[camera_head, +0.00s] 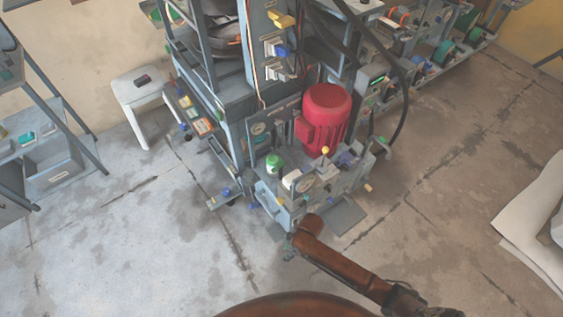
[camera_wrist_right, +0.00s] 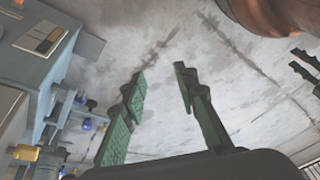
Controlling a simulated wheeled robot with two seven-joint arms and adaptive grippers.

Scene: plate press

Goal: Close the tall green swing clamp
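I cannot pick out the tall green swing clamp for sure in either view. A short green cap (camera_head: 274,161) shows on top of the blue-grey press unit (camera_head: 262,192) in the head view. My right gripper (camera_head: 289,246) is small and partly hidden at the end of the brown arm, low by the unit's front. In the right wrist view its two dark green fingers (camera_wrist_right: 160,80) stand apart with only floor seen between them. The blue-grey machine is left of the fingers there.
A red motor (camera_head: 325,115) stands on the unit, with a black hose curving at its right. A yellow knob (camera_wrist_right: 25,152) and blue knobs stick out in the wrist view. A white stool (camera_head: 143,95) stands left. The floor (camera_head: 440,180) at right is mostly clear.

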